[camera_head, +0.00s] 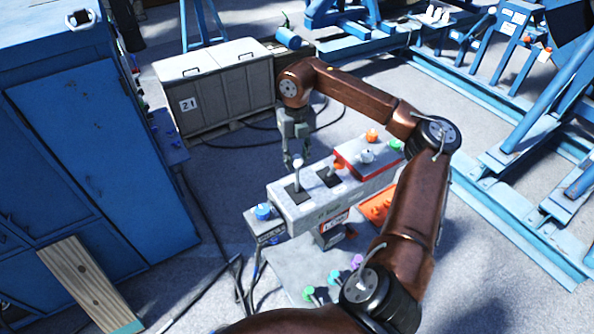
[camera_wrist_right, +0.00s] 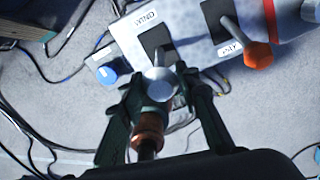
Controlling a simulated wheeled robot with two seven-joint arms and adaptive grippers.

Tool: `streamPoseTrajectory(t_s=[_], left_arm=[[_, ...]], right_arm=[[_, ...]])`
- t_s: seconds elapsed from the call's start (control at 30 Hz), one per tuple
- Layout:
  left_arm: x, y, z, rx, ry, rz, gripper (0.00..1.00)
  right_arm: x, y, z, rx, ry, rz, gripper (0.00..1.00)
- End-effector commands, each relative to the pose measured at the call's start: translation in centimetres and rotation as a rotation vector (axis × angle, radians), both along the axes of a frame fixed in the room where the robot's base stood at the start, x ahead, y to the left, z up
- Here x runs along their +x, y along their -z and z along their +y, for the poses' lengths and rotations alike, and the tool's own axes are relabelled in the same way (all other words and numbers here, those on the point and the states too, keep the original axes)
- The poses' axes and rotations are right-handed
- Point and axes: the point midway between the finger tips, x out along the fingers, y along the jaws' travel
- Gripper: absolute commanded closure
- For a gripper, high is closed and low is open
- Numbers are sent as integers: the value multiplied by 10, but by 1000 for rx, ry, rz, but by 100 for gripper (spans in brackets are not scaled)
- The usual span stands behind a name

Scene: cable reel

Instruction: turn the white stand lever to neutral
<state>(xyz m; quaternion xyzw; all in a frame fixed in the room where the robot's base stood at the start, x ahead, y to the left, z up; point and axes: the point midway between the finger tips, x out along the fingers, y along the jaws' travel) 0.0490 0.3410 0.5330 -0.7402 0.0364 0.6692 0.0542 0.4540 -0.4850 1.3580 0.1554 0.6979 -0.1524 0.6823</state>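The white-knobbed stand lever (camera_head: 298,163) stands up from a black slot on the grey control stand (camera_head: 290,215). In the right wrist view its white knob (camera_wrist_right: 160,84) shows over the slot labelled WIND. My right gripper (camera_head: 295,158) is just behind the lever in the head view. In the wrist view its two fingers (camera_wrist_right: 160,100) are apart, one on each side of the knob; I cannot tell whether they touch it. A copper-coloured cylinder (camera_wrist_right: 152,125) shows between the fingers. My left gripper is not in view.
A second lever with an orange knob (camera_wrist_right: 258,54) stands in the slot labelled PAY. A blue cabinet (camera_head: 90,130) stands left.

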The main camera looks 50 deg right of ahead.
Motion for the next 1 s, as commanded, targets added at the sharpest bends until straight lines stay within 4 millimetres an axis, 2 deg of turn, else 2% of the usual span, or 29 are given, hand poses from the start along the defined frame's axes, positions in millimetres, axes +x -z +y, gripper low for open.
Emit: streamPoseTrajectory(t_s=[0.1, 0.3, 0.87, 1.0], left_arm=[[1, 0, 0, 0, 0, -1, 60], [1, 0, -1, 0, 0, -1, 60], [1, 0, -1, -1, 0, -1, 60], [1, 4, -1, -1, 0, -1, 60]], right_arm=[[1, -19, 0, 1, -1, -4, 71], [1, -33, 0, 1, 0, 0, 71], [1, -33, 0, 0, 0, 0, 71], [6, -31, -2, 6, 19, -22, 71]])
